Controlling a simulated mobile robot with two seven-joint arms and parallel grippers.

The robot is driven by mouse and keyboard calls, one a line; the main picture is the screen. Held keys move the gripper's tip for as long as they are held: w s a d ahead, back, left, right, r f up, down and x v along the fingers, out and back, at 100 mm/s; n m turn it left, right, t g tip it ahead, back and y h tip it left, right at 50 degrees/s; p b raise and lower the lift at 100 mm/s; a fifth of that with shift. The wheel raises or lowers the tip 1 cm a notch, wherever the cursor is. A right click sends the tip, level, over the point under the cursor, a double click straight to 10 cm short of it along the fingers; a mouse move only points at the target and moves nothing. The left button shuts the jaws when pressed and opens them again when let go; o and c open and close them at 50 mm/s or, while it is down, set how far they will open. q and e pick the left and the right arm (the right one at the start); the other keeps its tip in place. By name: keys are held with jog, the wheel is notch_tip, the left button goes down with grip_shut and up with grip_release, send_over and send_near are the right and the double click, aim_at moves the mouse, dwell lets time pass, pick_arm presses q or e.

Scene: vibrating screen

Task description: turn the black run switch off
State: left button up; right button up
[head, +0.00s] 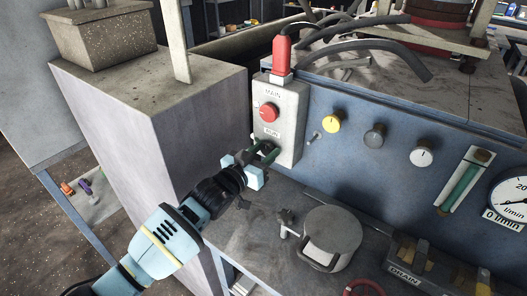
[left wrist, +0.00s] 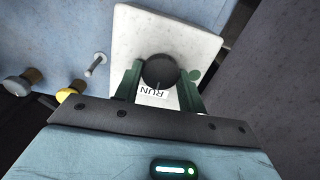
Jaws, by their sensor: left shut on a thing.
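The black run switch (left wrist: 160,71) is a round dark knob on a pale switch box (head: 289,99), beside a label reading RUN. In the head view the knob is mostly hidden behind my left gripper (head: 262,154). In the left wrist view the two green fingers of the left gripper (left wrist: 161,88) stand on either side of the knob and are shut on it. On the same box, a red knob (head: 268,112) sits higher up under the label MAIN. My right gripper is not in view.
The blue panel holds a small toggle (head: 313,137), a yellow knob (head: 331,123), a grey knob (head: 374,135) and a white knob (head: 421,156). A grey block (head: 195,112) stands close left of the box. A round lidded pot (head: 332,232) sits on the bench below.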

pick_arm(q)
jog(key=shift+m, duration=0.4)
jog(key=o, duration=1)
jog(key=shift+s+a, duration=0.35)
jog(key=shift+s, duration=0.1)
jog(key=v, duration=0.6)
jog(key=shift+s+a+p, duration=0.2)
jog(key=shift+s+p, duration=0.1)
jog(key=shift+p, duration=0.1)
jog(key=shift+s+f, duration=0.1)
